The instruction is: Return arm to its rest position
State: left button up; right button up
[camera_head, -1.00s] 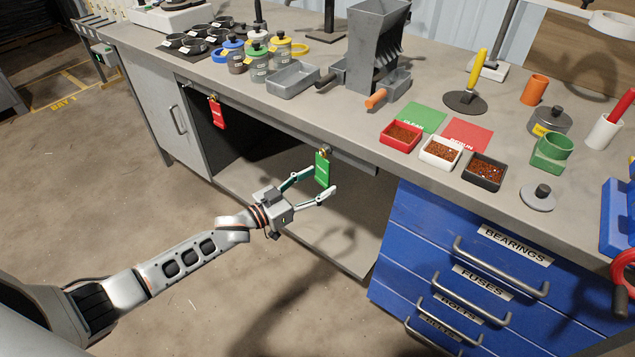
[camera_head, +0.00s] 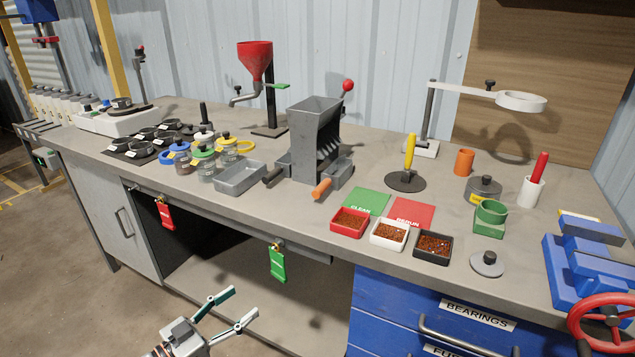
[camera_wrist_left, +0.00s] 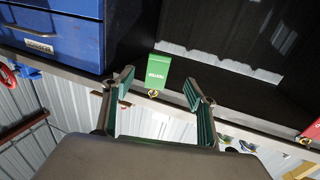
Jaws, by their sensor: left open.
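My left gripper (camera_head: 234,309) is open and empty in the lower middle of the head view, in front of the bench's open bay. Its two fingers point up and to the right. A green tag (camera_head: 277,264) hangs from the bench front, above and to the right of the fingertips and apart from them. In the left wrist view the open fingers (camera_wrist_left: 158,84) frame the same green tag (camera_wrist_left: 172,72), which hangs beyond them with nothing gripped. My right gripper does not show.
The bench top (camera_head: 300,222) bears a grey hopper (camera_head: 314,130), a grey tray (camera_head: 240,178) and several small bins. A red tag (camera_head: 166,214) hangs at the left of the bay. Blue drawers (camera_head: 395,318) stand right of it. The floor (camera_head: 70,290) at left is clear.

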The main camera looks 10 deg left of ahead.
pick_arm(q)
jog(key=s+d+f+n+g+y+p, duration=0.1)
jog(key=s+d+f+y+p, duration=0.1)
jog(key=s, duration=0.6)
jog(key=s+d+f+g+y+p, duration=0.2)
jog(key=s+y+p, duration=0.1)
jog(key=s, duration=0.6)
jog(key=s+d+f+n+g+y+p, duration=0.1)
jog(key=s+f+y+p, duration=0.1)
jog(key=s, duration=0.7)
jog(key=shift+s+d+f+n+y+p, duration=0.2)
jog(key=shift+d+f+n+y+p, duration=0.15)
jog(key=shift+f, duration=0.25)
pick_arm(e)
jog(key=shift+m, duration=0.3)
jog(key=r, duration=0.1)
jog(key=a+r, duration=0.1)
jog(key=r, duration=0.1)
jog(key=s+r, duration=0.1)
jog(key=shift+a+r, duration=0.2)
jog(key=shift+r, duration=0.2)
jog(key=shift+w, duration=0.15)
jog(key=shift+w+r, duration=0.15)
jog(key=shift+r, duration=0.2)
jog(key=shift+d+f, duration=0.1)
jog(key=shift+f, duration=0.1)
